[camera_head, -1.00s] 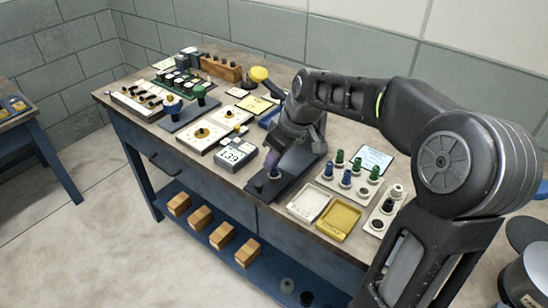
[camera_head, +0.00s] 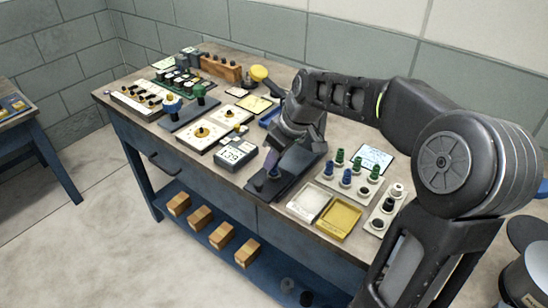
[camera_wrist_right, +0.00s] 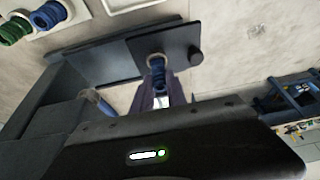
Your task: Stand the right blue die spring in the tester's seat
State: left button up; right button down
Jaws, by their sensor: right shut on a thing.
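The blue die spring (camera_wrist_right: 158,75) is between the fingers of my right gripper (camera_wrist_right: 158,97) in the right wrist view. Its far end is at the pale ring of the seat (camera_wrist_right: 154,57) on the tester's dark plate (camera_wrist_right: 178,42). I cannot tell whether it rests fully in the seat. In the head view my right gripper (camera_head: 272,165) points down over the front end of the tester's dark base (camera_head: 287,187), with a little blue showing below it. My left gripper is not in view.
A spring rack (camera_head: 325,180) with green and blue springs stands right of the tester. A grey box with a display (camera_head: 236,153) sits left of the tester, close to my gripper.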

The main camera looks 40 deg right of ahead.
jog(key=shift+f+b, duration=0.6)
jog(key=shift+f, duration=0.2)
dwell(0.6)
jog(key=c, duration=1.3)
grip_release()
jog(key=shift+o, duration=0.5)
jog(key=o, duration=0.3)
jog(key=shift+o, duration=0.2)
jog(key=shift+r, duration=0.1)
jog(key=shift+r+p, duration=2.7)
jog(key=shift+r, duration=1)
